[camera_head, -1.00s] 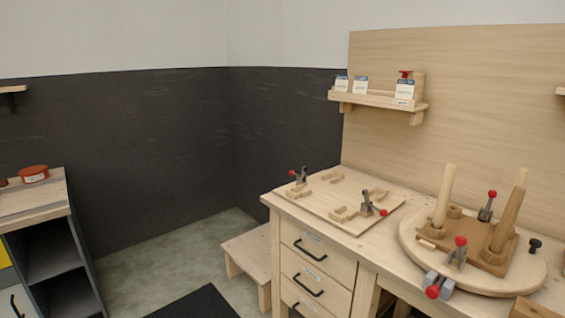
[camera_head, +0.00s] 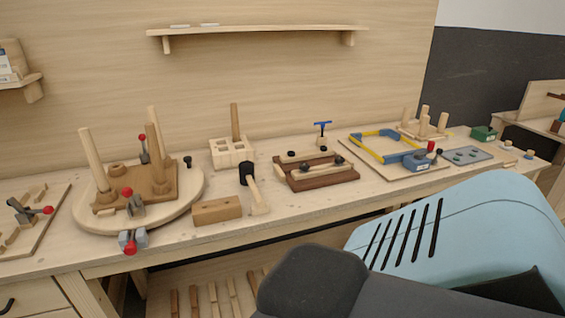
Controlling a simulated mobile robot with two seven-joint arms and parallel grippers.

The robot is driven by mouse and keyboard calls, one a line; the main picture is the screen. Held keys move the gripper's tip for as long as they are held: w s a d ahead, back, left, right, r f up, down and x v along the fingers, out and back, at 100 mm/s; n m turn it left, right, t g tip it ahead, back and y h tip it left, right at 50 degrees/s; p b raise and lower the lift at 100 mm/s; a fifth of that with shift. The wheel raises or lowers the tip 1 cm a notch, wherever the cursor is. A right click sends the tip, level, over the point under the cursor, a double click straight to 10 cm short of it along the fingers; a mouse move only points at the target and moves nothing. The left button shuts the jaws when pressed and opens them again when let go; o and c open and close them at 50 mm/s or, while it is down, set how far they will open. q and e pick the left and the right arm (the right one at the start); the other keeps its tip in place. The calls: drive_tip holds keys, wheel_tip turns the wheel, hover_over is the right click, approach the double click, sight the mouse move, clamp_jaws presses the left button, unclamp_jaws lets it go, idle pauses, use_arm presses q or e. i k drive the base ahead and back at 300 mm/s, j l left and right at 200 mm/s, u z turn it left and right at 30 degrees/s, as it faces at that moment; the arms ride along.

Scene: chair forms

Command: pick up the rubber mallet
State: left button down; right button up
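The rubber mallet, with a black head (camera_head: 246,172) and a pale wooden handle (camera_head: 259,198), lies on the workbench near the middle of the view. Its head is toward the back and its handle points to the front edge. No gripper shows in the view. A light blue and dark part of my own body fills the lower right and is well in front of the bench.
A wooden block (camera_head: 217,211) lies just left of the mallet. A round board with pegs and red-knobbed clamps (camera_head: 186,205) stands further left. A brown wooden fixture (camera_head: 322,180) is to the right. A slotted block with a dowel (camera_head: 232,152) stands behind.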

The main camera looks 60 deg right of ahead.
sight(246, 168)
drive_tip(key=z, duration=1.6)
